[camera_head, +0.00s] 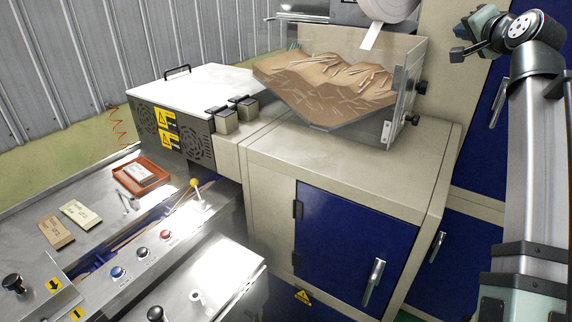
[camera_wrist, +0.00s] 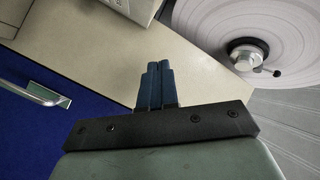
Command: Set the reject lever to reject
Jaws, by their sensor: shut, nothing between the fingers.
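A short lever with a yellow ball knob (camera_head: 194,183) stands on the steel deck at the left of the camera_head view, and it is likely the reject lever. Its thin stem leans a little. No label for its positions can be read. My gripper (camera_head: 456,55) is at the top right of that view, far from the lever and well above the deck. In the wrist view its dark blue fingers (camera_wrist: 156,84) are shut together with nothing between them. The lever does not show in the wrist view.
A hopper of wooden sticks (camera_head: 325,80) on a beige cabinet (camera_head: 345,160) stands between my gripper and the lever. A white-lidded box (camera_head: 190,88) is behind the lever. An orange tray (camera_head: 140,181), packets and push buttons (camera_head: 164,235) lie near it. A large paper roll (camera_wrist: 225,25) shows.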

